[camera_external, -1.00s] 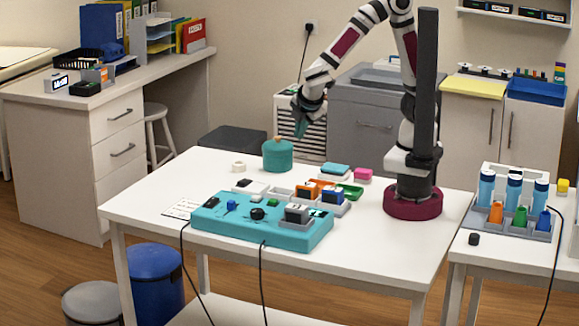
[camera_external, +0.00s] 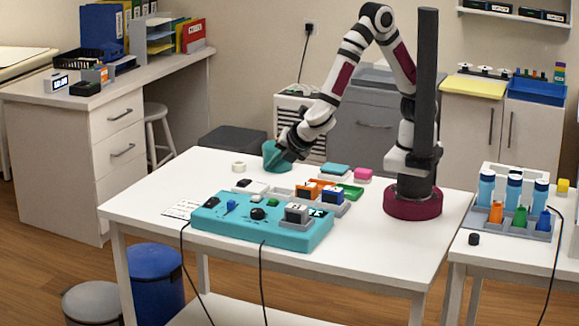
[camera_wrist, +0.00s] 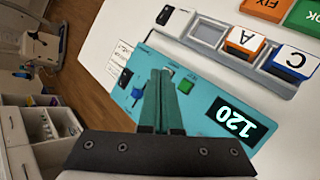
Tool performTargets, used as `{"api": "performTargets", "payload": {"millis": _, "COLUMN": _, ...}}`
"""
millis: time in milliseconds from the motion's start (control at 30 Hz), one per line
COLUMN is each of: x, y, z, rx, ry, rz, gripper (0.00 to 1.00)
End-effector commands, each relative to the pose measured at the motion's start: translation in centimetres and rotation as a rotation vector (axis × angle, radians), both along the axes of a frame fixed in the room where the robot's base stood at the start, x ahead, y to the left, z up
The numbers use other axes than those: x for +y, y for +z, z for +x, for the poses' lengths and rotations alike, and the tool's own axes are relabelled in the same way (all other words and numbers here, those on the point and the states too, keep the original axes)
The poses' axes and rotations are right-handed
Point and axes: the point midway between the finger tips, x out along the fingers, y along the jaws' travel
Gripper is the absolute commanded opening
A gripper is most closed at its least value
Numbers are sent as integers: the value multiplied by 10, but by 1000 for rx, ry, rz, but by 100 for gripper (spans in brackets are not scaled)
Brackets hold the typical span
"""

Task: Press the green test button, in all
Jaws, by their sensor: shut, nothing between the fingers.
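In the external view my gripper (camera_external: 282,157) is above the far side of the table, in front of the teal jar, and apart from the button. The console's display (camera_wrist: 235,118) reads 120. My fingers and palm hide part of the console in the wrist view.
Behind the console a grey tray (camera_wrist: 225,62) holds an orange block (camera_wrist: 244,42) and a blue block (camera_wrist: 291,62), both white-topped.

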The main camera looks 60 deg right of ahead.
Motion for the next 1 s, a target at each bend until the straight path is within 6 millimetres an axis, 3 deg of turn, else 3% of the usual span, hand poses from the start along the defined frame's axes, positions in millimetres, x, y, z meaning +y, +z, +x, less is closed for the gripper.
{"api": "performTargets", "payload": {"millis": 400, "x": 0, "y": -55, "z": 0, "rx": 2, "ry": -1, "rz": -2, "gripper": 0}}
{"api": "performTargets", "payload": {"millis": 1000, "x": 0, "y": -63, "z": 0, "rx": 1, "ry": -1, "rz": 1, "gripper": 0}}
